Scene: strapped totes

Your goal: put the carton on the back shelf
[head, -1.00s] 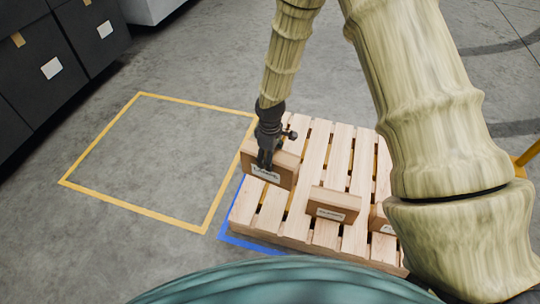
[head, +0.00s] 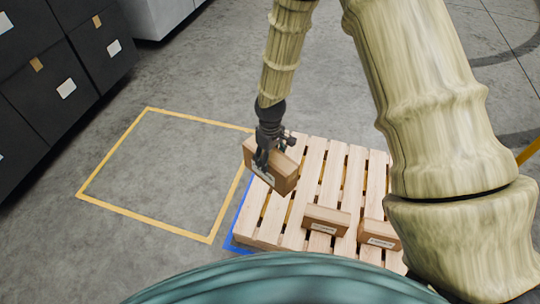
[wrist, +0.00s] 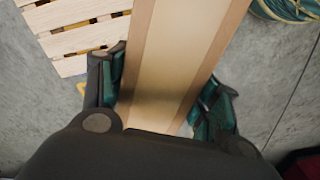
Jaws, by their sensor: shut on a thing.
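A brown carton (head: 284,176) with a white label is in my gripper (head: 262,164), above the left end of the wooden pallet in the head view. My gripper is shut on it, a finger on each side. In the wrist view the carton (wrist: 180,60) fills the middle, with a pale tape band along it, between the dark green fingers of my gripper (wrist: 160,100). Two more labelled cartons rest on the pallet, one near the middle (head: 326,220) and one further right (head: 380,234). I see no back shelf that I can identify.
The slatted pallet (head: 318,170) has blue tape at its left corner. A yellow taped rectangle (head: 146,110) on the floor to its left is empty. Black boxes (head: 40,90) with white labels are stacked at the upper left, beside a light grey cabinet (head: 155,14).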

